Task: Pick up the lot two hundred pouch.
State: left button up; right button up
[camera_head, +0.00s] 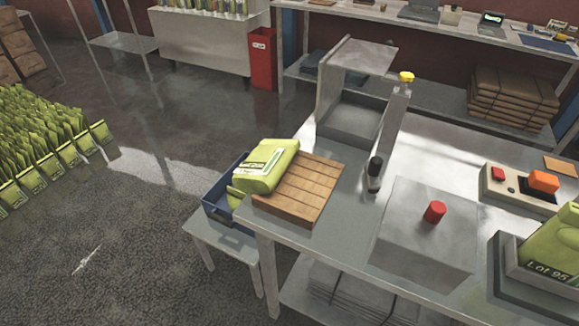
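A green pouch (268,166) with a white label lies on its side, partly on the wooden slatted board (309,190) and partly over the blue bin (215,196). Its label is too small to read, so I cannot tell whether it is lot two hundred. Another green item (236,197) shows in the bin under it, mostly hidden. At the right edge, a green pouch (555,246) marked "Lot 95" stands in a grey tray (507,270); the rest of its marking is cut off. Neither of my grippers is in view.
The metal table (345,230) carries a grey stand (355,85), a post with a yellow top (405,78), a box with a red button (434,212) and a device with an orange block (543,181). Rows of green pouches (45,140) stand on the floor at left.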

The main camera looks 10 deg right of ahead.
aim_at(262, 171)
jog(key=z, duration=0.85)
jog(key=i, duration=0.35)
jog(key=u, duration=0.05)
